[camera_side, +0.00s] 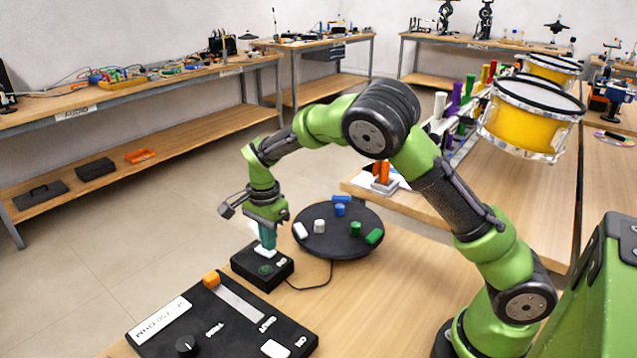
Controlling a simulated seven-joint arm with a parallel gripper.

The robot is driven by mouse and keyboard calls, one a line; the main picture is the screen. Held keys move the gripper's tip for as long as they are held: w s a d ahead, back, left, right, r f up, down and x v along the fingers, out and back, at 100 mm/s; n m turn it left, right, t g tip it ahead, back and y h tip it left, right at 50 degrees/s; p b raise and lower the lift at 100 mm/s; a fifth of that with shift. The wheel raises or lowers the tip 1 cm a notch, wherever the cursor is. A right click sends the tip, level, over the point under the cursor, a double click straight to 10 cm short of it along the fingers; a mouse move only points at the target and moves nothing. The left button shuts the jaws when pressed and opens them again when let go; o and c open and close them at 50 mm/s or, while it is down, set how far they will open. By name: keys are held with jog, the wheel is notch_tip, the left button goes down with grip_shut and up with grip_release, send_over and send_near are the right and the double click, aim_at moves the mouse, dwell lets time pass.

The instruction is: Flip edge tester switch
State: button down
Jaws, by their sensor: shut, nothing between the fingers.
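Which way the switch is tilted is not clear.
A larger black panel (222,327) with an orange slider (211,280) and a knob (186,346) lies in front. A round black pad (338,247) holds several small white, blue and green pieces behind right. A dark cable runs from the box. Bare wood (385,300) lies to the right.

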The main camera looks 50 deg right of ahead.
aim_at(259, 246)
jog(key=shift+f, duration=0.55)
jog(key=shift+s+f, duration=0.1)
jog(key=shift+f, duration=0.15)
jog(key=shift+w+r, duration=0.2)
jog(key=shift+w, duration=0.6)
jog(key=shift+r, duration=0.15)
notch_tip(259, 246, up, 14)
jog(key=w, duration=0.2)
